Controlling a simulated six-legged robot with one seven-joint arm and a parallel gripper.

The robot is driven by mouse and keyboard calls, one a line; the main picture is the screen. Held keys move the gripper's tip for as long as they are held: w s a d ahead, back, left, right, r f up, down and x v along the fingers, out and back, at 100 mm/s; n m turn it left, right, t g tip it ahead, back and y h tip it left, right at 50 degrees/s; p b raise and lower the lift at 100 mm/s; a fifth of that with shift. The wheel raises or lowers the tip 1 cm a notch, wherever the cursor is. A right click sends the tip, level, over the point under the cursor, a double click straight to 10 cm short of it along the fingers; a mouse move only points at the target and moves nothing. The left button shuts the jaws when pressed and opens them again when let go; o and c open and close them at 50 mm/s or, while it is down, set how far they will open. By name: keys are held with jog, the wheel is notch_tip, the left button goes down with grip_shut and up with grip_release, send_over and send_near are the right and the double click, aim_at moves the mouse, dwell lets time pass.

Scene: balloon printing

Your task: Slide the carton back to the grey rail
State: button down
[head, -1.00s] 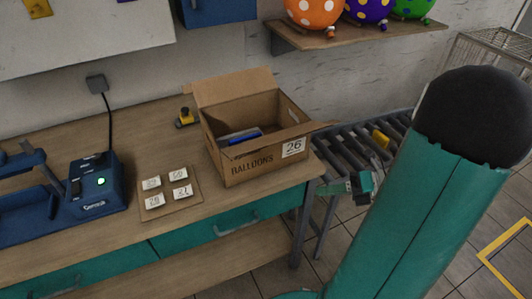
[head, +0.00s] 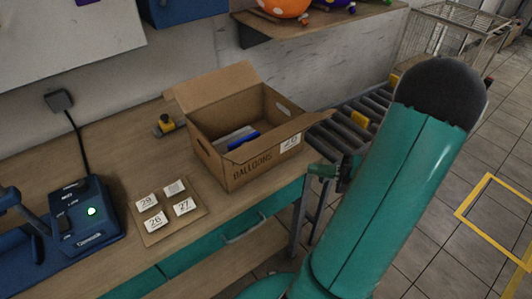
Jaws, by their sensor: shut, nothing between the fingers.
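The open brown carton (head: 240,178), marked BALLOONS with a white number label, stands at the right end of the wooden table. My gripper (head: 322,171) is small in view, just right of the carton's front right corner. It is shut and empty, and its tips are hard to make out. Contact with the carton cannot be told. A grey roller conveyor (head: 375,104) runs behind and right of the table; I cannot tell whether its frame is the grey rail.
A board with several number cards (head: 138,232) lies left of the carton. A blue device (head: 80,225) with a green light stands further left. A small yellow-and-black item (head: 166,125) sits behind the carton's left side. My teal arm fills the right.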

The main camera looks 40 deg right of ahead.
aim_at(248, 130)
jog(key=w+d+x, duration=0.2)
jog(key=x, duration=1.1)
jog(key=shift+d, duration=0.25)
jog(key=w, duration=0.4)
jog(key=w+d, duration=0.1)
jog(key=w, duration=0.8)
jog(key=shift+w+d, duration=0.35)
jog(key=shift+s, duration=0.15)
